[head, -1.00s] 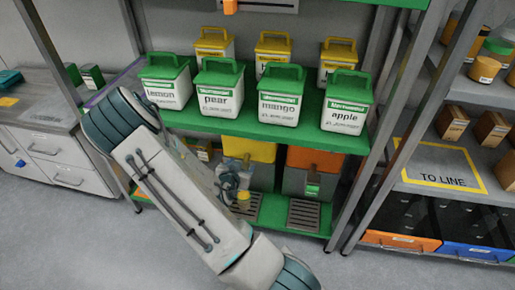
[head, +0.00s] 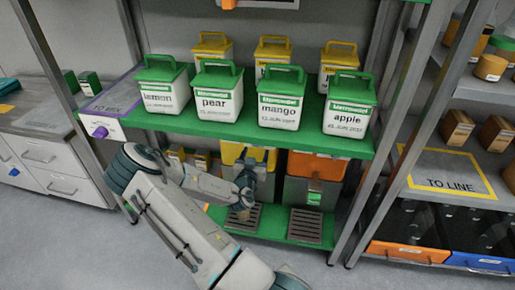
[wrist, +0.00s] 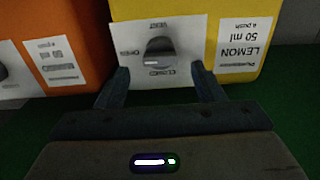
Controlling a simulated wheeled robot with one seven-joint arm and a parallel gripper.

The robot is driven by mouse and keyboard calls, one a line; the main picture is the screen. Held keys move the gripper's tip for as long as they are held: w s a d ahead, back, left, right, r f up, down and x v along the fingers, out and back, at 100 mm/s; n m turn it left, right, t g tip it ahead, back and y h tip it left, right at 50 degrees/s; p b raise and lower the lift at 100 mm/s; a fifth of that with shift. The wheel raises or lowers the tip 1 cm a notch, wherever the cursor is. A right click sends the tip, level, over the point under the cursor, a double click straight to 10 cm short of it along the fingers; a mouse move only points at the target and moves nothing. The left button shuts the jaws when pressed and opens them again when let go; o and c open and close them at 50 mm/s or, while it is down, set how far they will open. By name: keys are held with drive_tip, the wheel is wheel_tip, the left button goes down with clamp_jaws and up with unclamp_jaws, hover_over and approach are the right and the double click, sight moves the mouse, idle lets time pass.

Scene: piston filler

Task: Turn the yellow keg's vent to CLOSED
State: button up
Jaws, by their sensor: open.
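The yellow keg (head: 250,153) stands on the lower green shelf, partly hidden by my arm in the head view. In the wrist view the yellow keg (wrist: 218,12) fills the upper middle, its labels upside down. A dark round vent knob (wrist: 160,50) sits on a white label with OPEN at the left and CLOSED below. A pale mark shows on the knob's lower left; I cannot tell its exact setting. My gripper (wrist: 160,70) is open, its fingers apart on either side of the knob, short of or near it; contact cannot be told.
An orange keg (head: 316,165) stands right of the yellow one, and at the left in the wrist view (wrist: 62,30). Drip grates (head: 305,226) lie before the kegs. The upper shelf (head: 185,122) with several labelled tubs overhangs. A steel post (head: 365,190) stands at right.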

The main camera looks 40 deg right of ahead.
drive_tip(key=x, duration=0.5)
drive_tip(key=shift+s, duration=0.1)
drive_tip(key=c, duration=1)
